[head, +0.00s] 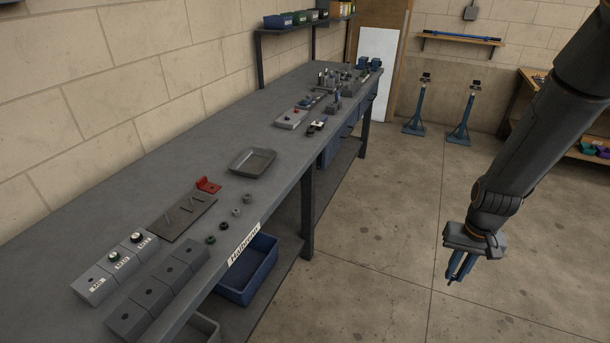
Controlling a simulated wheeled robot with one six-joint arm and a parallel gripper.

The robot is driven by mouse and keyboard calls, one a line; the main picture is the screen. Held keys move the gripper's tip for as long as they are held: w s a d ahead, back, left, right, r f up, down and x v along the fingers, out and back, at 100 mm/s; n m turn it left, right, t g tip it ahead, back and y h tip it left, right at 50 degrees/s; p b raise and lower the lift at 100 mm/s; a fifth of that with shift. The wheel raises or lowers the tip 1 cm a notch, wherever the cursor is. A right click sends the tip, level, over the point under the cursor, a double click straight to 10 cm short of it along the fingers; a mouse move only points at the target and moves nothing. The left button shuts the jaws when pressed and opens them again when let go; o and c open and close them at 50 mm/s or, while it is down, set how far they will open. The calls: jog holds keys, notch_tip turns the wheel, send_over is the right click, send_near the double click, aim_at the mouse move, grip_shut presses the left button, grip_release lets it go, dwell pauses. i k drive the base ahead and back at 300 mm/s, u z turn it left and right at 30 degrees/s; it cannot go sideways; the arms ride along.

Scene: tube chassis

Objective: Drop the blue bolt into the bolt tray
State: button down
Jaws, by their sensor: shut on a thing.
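My gripper (462,266) hangs at the right over the open floor, pointing down, well away from the bench. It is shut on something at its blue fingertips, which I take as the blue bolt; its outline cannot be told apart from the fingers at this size. No blue bolt shows loose on the near part of the bench. A shallow dark grey tray (252,163), which looks like the bolt tray, lies on the bench near its front edge. It appears empty.
The long grey workbench (215,128) runs along the left wall. Left of the tray lie a red bracket (208,185), a dark plate (180,217), several nuts and labelled grey blocks (98,284). A grey box (290,119) and tools stand beyond. The floor between bench and gripper is clear.

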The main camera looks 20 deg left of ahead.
aim_at(259, 164)
jog(key=k, duration=0.25)
jog(key=u, duration=1.35)
jog(key=i, duration=0.35)
